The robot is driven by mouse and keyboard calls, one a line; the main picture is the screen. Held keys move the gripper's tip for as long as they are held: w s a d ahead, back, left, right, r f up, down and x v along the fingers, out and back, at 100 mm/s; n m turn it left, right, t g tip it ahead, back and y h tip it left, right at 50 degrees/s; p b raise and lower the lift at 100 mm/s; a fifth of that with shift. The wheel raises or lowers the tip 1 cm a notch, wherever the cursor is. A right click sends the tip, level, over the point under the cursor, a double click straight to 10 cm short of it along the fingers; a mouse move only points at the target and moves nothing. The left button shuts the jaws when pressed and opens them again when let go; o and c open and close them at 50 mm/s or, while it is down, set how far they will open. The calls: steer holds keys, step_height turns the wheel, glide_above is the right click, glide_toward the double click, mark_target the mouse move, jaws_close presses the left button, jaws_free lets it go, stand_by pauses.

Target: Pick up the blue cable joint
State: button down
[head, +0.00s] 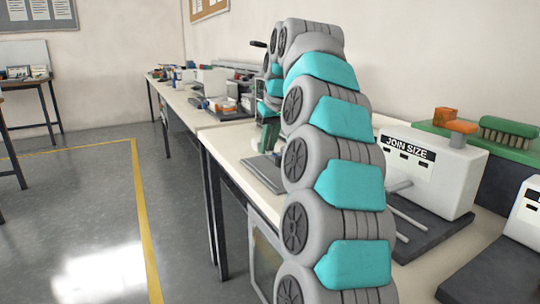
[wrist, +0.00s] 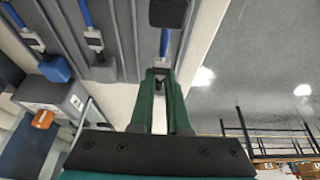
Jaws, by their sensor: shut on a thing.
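My gripper (wrist: 160,80) has green fingers and is shut on the lower end of a slim blue piece, the blue cable joint (wrist: 165,43), in the wrist view. A dark block (wrist: 168,12) is at the joint's far end; I cannot tell whether it is part of it. In the head view my gripper (head: 268,135) shows as a green part behind my arm, above the table. My arm hides its fingertips and the joint there.
Other blue pieces (wrist: 95,42) lie on a grey ribbed surface (wrist: 62,20) to the left. A dark plate (head: 262,175) lies on the table. Floor is clear left.

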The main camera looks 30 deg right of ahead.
mark_target(270, 169)
steer(key=shift+d+f, duration=0.1)
steer(key=shift+d, duration=0.2)
steer(key=shift+f, duration=1.7)
steer(key=shift+f, duration=0.15)
steer(key=c, duration=0.9)
jaws_free()
steer(key=p+v, duration=0.2)
steer(key=v, duration=1)
steer(key=shift+w+a+r+p, duration=0.1)
steer(key=shift+r+p, duration=0.15)
steer(key=shift+p, duration=0.05)
